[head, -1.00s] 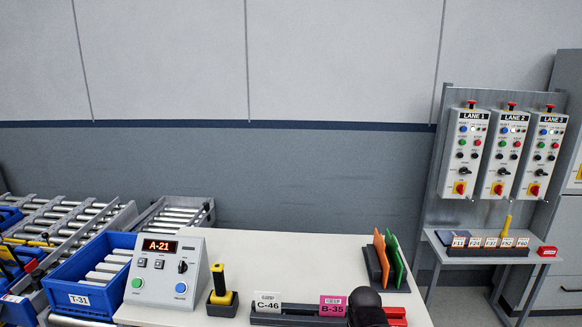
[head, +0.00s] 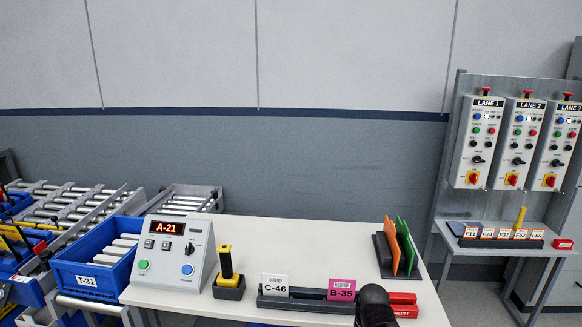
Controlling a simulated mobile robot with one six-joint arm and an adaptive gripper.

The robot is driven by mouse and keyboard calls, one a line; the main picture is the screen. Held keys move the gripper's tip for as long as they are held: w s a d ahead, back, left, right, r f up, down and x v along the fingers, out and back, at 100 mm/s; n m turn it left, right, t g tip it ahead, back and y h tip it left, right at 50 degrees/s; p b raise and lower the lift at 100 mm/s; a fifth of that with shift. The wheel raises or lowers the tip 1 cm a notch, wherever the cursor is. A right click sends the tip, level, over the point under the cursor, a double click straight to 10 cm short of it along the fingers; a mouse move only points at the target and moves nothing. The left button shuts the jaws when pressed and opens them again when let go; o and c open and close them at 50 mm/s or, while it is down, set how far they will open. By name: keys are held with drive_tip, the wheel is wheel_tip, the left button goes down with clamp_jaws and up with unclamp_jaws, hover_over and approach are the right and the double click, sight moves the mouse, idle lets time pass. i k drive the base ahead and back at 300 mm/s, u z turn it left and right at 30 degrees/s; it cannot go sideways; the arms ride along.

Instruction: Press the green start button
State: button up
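A green button (head: 143,264) sits at the lower left of the sloped face of a grey control box (head: 165,283) on the white table. The box has a red display reading A-21, two small switches, a black knob and a blue button (head: 187,269) at lower right. Green buttons also show on the LANE 1, LANE 2 and LANE 3 panels (head: 477,143) on the right. The labels by the buttons are too small to read. A dark rounded part, likely of my arm, shows at the bottom right of the table. My gripper's fingers are not visible.
A yellow-handled tool (head: 225,262) stands in a black holder beside the box. A card rack (head: 300,302) holds cards C-46 and B-35. Orange and green plates stand in a rack (head: 384,257). A blue bin (head: 64,270) is at left. The table's middle is clear.

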sight(143, 264)
drive_tip(key=u, duration=1.2)
